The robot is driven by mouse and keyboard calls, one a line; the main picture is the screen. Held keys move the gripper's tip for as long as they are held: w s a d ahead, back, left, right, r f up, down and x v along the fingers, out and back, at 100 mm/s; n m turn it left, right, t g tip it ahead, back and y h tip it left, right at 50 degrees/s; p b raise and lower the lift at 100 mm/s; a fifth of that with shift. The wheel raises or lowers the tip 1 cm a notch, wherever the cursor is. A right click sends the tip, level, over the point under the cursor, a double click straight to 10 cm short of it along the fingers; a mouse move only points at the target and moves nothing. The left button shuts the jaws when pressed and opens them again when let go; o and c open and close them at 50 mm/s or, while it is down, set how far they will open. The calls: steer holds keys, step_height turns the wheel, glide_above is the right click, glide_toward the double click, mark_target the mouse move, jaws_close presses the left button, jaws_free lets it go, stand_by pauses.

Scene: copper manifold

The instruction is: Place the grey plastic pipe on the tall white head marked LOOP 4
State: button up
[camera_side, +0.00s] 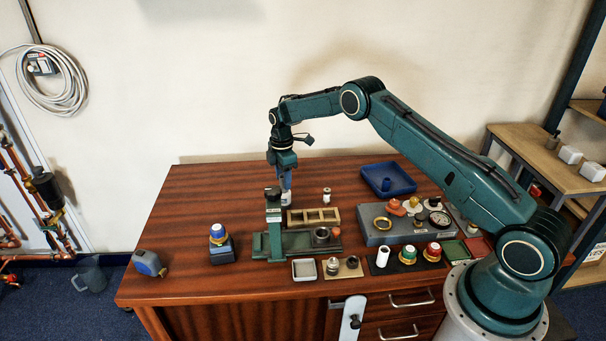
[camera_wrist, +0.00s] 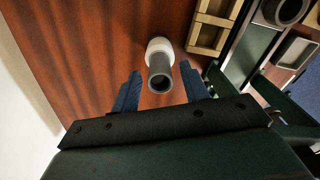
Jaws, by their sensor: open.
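A grey pipe (camera_wrist: 160,78) shows in the wrist view with its open end toward the camera. Its far end meets a white round piece (camera_wrist: 158,47), and it appears to stand on it. My gripper (camera_wrist: 161,74) is open, with one blue finger on each side of the pipe and a visible gap on both sides. In the side view my gripper (camera_side: 286,182) points down behind the green stand, with a white piece (camera_side: 286,198) just below it; the grey pipe is hard to make out there. No LOOP 4 lettering can be read in either view.
A green stand (camera_side: 273,225) is close in front of my gripper. A wooden compartment box (camera_side: 313,216) lies to its right, with a small white cylinder (camera_side: 326,194) behind. A blue tray (camera_side: 387,180) and a grey block (camera_side: 380,237) are farther right.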

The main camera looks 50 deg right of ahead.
step_height(320, 180, up, 12)
stand_by(0.6)
stand_by(0.5)
steer(key=s+a+r+m+t, duration=0.1)
steer(key=s+a+r+m, duration=0.25)
steer(key=s+r, duration=0.65)
steer(key=s+a+r+m+t, duration=0.25)
steer(key=s+a+r, duration=0.4)
steer(key=r, duration=0.65)
steer(key=s+a+f+m+t, duration=0.1)
steer(key=s+m, duration=0.2)
steer(key=s, duration=1.1)
steer(key=s+a+f+m+t, duration=0.1)
steer(key=s+m, duration=0.3)
steer(key=s, duration=1)
steer(key=shift+a+f+m, duration=0.3)
steer(key=shift+a+f, duration=0.05)
steer(key=shift+f, duration=0.05)
